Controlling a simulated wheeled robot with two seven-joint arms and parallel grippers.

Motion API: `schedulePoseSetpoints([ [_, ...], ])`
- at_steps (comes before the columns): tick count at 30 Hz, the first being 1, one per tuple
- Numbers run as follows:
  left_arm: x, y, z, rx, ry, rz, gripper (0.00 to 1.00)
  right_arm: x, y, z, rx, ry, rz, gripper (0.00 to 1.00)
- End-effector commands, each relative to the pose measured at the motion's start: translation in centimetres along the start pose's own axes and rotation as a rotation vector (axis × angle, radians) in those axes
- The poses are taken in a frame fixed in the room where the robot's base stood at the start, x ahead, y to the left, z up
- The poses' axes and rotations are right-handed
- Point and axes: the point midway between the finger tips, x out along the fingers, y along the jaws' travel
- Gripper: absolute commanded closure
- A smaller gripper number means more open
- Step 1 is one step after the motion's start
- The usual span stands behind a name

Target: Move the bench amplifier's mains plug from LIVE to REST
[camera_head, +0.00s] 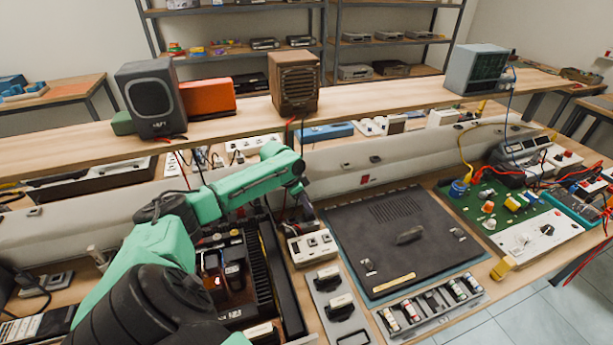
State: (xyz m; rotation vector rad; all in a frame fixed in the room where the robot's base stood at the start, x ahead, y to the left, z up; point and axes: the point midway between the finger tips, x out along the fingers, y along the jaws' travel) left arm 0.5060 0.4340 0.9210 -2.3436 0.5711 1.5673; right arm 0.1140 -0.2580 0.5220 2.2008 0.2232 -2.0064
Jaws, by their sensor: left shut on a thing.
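My left gripper (303,207) reaches in on a green arm and points down just behind a white socket block (313,246). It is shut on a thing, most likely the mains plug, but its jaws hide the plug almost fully. I cannot tell whether the plug is seated or lifted. The LIVE and REST labels are too small to read. A grey plate (320,302) in front of the block carries two black fittings with pale tops. An opened unit with dark heatsink fins (275,275), perhaps the amplifier, lies left of it. My right gripper is not in view.
A large dark panel (400,240) lies on a mat to the right. A grey tray of small parts (430,308) is in front of it. A green board with cables (510,205) stands farther right. A raised shelf with speakers (294,84) runs behind.

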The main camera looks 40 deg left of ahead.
Motion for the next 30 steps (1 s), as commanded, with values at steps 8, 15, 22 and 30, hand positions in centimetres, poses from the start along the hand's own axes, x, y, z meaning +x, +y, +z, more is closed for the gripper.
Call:
schedulePoseSetpoints([
  [8,0.35,0.0,0.14,0.0,0.0,0.0,1.0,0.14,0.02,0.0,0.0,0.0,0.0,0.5],
  [15,0.62,0.01,0.25,0.0,0.0,0.0,1.0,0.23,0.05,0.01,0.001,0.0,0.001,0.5],
  [22,0.77,0.01,0.31,0.0,0.0,0.0,1.0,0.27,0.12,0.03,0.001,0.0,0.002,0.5],
  [30,0.75,0.01,0.3,0.0,0.0,0.0,1.0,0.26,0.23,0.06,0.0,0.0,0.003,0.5],
])
